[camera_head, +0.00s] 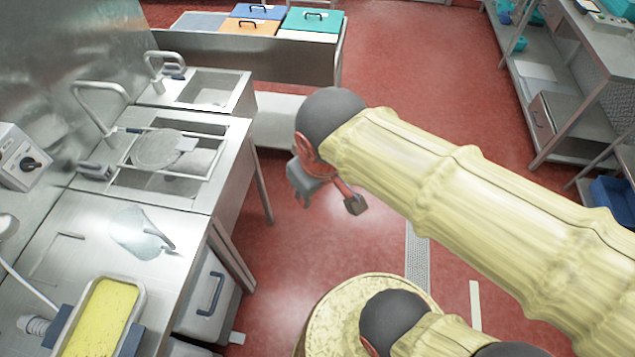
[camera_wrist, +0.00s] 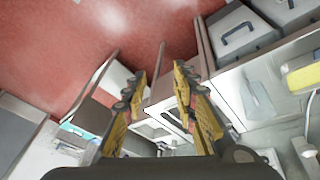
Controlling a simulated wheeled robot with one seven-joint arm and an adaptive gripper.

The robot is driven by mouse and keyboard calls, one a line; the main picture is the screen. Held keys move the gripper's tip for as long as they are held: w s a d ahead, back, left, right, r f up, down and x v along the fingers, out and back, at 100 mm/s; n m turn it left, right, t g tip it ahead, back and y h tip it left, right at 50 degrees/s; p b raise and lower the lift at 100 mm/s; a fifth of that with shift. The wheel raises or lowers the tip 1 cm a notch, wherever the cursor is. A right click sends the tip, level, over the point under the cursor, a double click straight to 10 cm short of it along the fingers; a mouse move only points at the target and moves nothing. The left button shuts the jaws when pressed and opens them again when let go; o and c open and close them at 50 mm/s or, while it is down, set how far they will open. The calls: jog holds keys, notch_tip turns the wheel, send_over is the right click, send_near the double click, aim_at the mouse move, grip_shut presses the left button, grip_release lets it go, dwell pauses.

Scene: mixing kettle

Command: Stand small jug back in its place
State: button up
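A clear, bluish vessel with a dark handle, which looks like the small jug (camera_head: 135,228), is on the steel counter left of my arm. My gripper (camera_head: 329,200) hangs over the red floor, right of the counter and well apart from the jug. In the wrist view my gripper (camera_wrist: 158,82) has its fingers spread with nothing between them. A thin outline (camera_head: 68,236) is marked on the counter left of the jug.
A pan of yellow contents (camera_head: 102,318) sits at the counter's near end. A sink with a round strainer (camera_head: 157,148) and taps lies behind the jug. A round yellowish top (camera_head: 325,318) stands below my arm. Shelving (camera_head: 575,120) is at right; open floor lies between.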

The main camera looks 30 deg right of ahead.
jog(key=shift+s+d+r+m+t+y, duration=0.1)
jog(key=shift+s+r+m+t+y, duration=0.1)
jog(key=shift+s+r+m+t, duration=0.3)
jog(key=shift+s+d+r+m+t+y, duration=0.1)
jog(key=shift+s+r+m+t+y, duration=0.15)
jog(key=shift+r+m, duration=0.35)
notch_tip(320, 180, down, 5)
jog(key=b, duration=0.4)
jog(key=shift+r+b, duration=0.1)
jog(key=shift+b, duration=0.3)
